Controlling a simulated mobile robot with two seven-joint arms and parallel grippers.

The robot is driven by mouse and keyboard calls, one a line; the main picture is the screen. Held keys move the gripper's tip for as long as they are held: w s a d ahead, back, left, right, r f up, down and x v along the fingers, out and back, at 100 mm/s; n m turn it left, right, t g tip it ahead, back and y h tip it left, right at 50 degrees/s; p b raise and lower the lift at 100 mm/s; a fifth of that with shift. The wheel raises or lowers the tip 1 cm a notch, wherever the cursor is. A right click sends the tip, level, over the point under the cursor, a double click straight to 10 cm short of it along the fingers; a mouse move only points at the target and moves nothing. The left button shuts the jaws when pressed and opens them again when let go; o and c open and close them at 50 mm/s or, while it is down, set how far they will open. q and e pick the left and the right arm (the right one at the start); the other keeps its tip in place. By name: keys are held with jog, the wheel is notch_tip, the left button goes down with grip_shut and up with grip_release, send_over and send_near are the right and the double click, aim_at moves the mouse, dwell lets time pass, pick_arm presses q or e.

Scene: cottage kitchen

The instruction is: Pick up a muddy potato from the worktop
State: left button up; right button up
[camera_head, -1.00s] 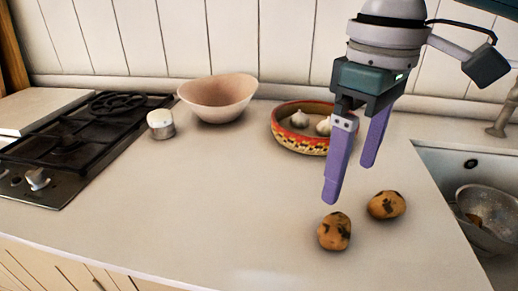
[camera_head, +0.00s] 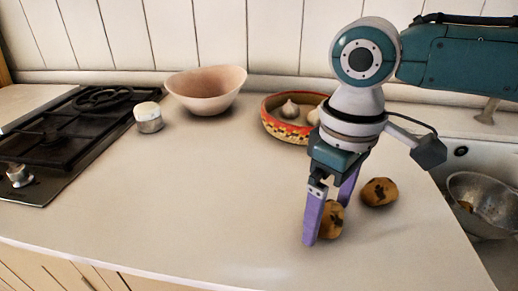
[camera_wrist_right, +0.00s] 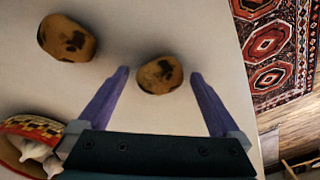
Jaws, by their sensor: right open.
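Two brown potatoes with dark mud patches lie on the pale worktop (camera_head: 170,200). The nearer potato (camera_head: 331,221) is partly hidden behind a purple finger of my right gripper (camera_head: 328,220). In the right wrist view this potato (camera_wrist_right: 160,75) lies between the two open fingertips (camera_wrist_right: 158,73), with a gap on each side. The other potato (camera_head: 379,191) lies to the right and a little farther back, outside the fingers; it also shows in the right wrist view (camera_wrist_right: 67,38). My right gripper points down, open. My left gripper is not in view.
A patterned bowl with garlic (camera_head: 270,126) stands behind my right gripper. A pink bowl (camera_head: 205,92), a small white-topped pot (camera_head: 148,118) and a black hob (camera_head: 70,140) are farther left. A sink with a metal colander (camera_head: 485,200) is at the right.

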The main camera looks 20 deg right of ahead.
jog(key=shift+c, duration=0.2)
jog(key=c, duration=1.3)
jog(key=shift+r, duration=0.15)
